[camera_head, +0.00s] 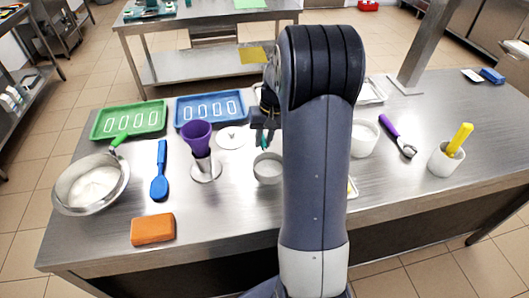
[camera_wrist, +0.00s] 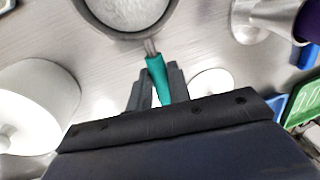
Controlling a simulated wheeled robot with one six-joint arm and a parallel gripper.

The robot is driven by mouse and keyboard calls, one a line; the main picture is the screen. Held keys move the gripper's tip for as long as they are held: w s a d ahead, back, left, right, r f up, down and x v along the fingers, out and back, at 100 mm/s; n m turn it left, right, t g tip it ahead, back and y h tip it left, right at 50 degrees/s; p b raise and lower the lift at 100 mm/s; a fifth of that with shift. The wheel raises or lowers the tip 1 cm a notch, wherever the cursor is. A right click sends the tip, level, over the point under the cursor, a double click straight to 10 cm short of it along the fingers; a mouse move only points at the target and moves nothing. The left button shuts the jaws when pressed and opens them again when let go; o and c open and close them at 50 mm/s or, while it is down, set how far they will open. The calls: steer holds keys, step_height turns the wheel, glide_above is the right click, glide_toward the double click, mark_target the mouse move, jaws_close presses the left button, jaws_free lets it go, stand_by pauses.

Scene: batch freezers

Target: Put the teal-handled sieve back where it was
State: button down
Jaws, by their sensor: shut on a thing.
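The teal-handled sieve has a round metal bowl that shows at the top of the wrist view (camera_wrist: 128,12). Its teal handle (camera_wrist: 157,77) runs down between my gripper's fingers (camera_wrist: 157,92). My gripper is shut on the handle. In the head view the sieve (camera_head: 268,168) is over the steel table, just left of my arm, with a grey round bowl and a bit of teal showing under my gripper (camera_head: 265,136). I cannot tell whether the bowl touches the table. My arm hides part of the table to the right.
A purple cone (camera_head: 197,135) in a metal stand is left of the sieve. A white lid (camera_head: 231,137), blue tray (camera_head: 210,108) and green tray (camera_head: 130,120) lie behind. A white tub (camera_head: 363,139) is right of my arm. Bare table lies right of the orange sponge (camera_head: 153,229).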

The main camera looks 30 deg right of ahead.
mark_target(264, 149)
steer(key=shift+f, duration=2.05)
steer(key=shift+f, duration=0.1)
steer(key=c, duration=1.3)
jaws_free()
steer(key=r, duration=0.4)
steer(key=d+r, duration=0.1)
steer(key=r, duration=0.3)
steer(key=d+r, duration=0.1)
steer(key=r, duration=0.3)
steer(key=shift+s+d, duration=0.15)
steer(key=shift+s, duration=0.05)
